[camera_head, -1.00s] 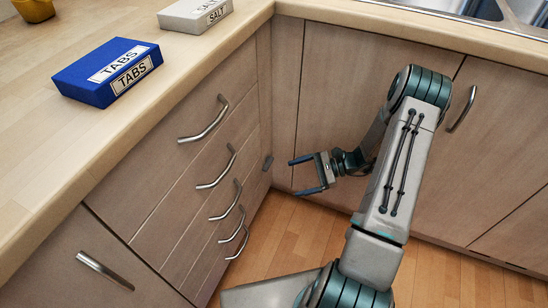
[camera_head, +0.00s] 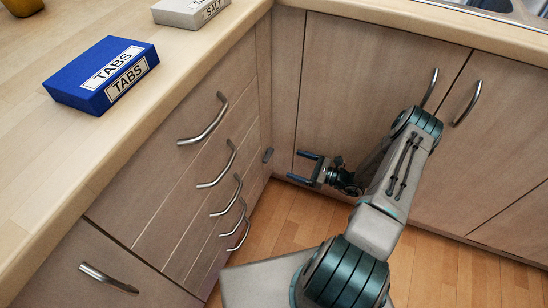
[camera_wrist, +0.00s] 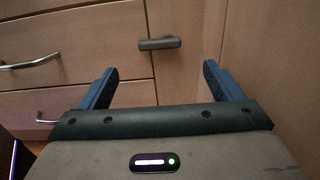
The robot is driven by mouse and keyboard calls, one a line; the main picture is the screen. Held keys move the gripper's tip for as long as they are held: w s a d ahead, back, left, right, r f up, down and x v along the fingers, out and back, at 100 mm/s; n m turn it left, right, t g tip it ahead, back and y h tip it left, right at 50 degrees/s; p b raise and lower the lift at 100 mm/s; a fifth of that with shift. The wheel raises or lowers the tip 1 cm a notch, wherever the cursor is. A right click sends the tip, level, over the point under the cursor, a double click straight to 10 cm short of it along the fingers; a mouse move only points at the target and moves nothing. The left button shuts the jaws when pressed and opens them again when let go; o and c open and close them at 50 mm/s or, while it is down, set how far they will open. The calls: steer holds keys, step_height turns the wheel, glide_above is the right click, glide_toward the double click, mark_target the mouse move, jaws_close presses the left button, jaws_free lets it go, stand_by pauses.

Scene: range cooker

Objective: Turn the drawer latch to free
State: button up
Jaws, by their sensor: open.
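The drawer latch (camera_head: 267,155) is a small dark grey bar on the right edge of the drawer stack, close to the inner corner. In the wrist view the latch (camera_wrist: 160,43) lies roughly level, ahead of my gripper and between the lines of its two fingers. My gripper (camera_head: 299,167) is open and empty, to the right of the latch in the head view, with its blue fingers pointing toward the drawer fronts. In the wrist view my gripper (camera_wrist: 158,80) shows both fingers spread wide, apart from the latch.
The drawer stack (camera_head: 170,195) carries several curved metal handles. Cupboard doors (camera_head: 345,75) stand behind my arm. On the counter (camera_head: 60,150) lie a blue TABS box (camera_head: 102,75) and a grey SALT box (camera_head: 190,11). Wooden floor (camera_head: 300,220) is clear below my gripper.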

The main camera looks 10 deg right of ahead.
mark_target(268, 155)
steer(key=b+x, duration=0.1)
steer(key=x, duration=0.8)
steer(key=shift+w+a+b, duration=0.2)
steer(key=shift+a+b, duration=0.05)
steer(key=shift+b, duration=0.1)
steer(key=c, duration=1)
